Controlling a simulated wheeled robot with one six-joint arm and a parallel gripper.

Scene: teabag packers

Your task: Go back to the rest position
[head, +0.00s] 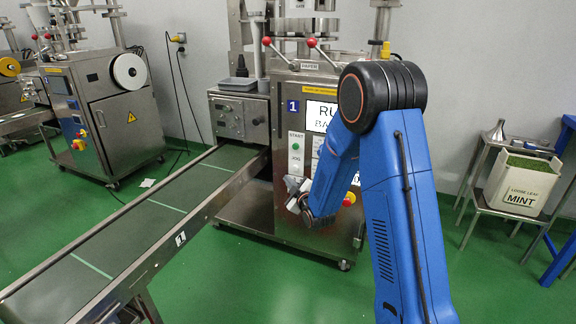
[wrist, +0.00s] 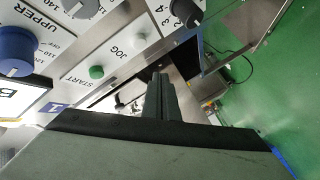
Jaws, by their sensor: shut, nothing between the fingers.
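My blue arm reaches across the head view to the front of the steel packing machine marked 1 (head: 305,225). My gripper (head: 293,186) is small there, just below the machine's START and JOG buttons, and the arm's own links hide part of the panel. In the wrist view my gripper's fingers (wrist: 161,82) are together with nothing between them. The panel appears turned over in that view, with a green START button (wrist: 96,72), a white JOG button (wrist: 145,57) and a blue UPPER knob (wrist: 17,50). The fingers look apart from the buttons.
A conveyor belt (head: 150,205) runs from the machine to the lower left. A stand at the right holds a loose leaf mint bin (head: 516,190). Another packing machine (head: 112,120) stands at the back left. Green floor (head: 440,255) is open between the machine and the stand.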

